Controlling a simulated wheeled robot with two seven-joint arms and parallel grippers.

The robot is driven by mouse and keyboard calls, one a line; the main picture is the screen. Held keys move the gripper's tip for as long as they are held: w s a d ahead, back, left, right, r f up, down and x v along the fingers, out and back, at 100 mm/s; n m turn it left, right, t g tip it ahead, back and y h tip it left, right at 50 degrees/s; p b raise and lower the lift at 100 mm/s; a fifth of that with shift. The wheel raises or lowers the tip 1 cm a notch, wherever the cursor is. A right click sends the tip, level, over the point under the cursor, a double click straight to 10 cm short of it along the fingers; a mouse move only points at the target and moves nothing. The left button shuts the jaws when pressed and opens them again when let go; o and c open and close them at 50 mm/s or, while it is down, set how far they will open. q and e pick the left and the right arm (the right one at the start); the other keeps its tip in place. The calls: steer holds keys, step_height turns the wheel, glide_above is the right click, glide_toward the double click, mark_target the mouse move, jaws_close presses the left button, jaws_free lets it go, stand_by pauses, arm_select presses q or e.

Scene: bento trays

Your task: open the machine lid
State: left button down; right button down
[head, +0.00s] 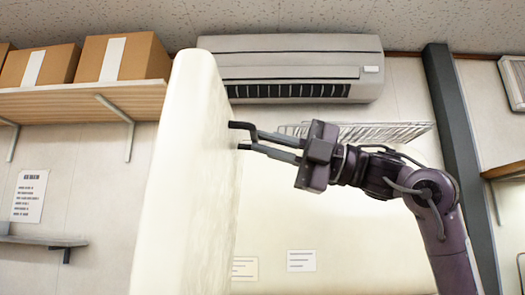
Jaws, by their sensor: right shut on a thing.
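The machine lid (188,170) appears to be the tall cream slab that stands upright left of the middle, seen nearly edge-on. My right gripper (240,136) reaches in from the right, with its two dark fingertips at the slab's upper right side. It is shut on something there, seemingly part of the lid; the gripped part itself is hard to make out. A broad cream surface (340,235) with two small labels lies to the right, below my right arm; I cannot tell whether it belongs to the machine. My left gripper is not in view.
An air conditioner (290,62) hangs on the back wall, with a wire rack (385,132) below it. Cardboard boxes (125,57) stand on a wooden shelf (85,102) at the upper left. A dark post (460,150) rises on the right, behind my arm.

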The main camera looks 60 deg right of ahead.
steer(key=shift+s+d, duration=0.1)
steer(key=c, duration=1.5)
jaws_free()
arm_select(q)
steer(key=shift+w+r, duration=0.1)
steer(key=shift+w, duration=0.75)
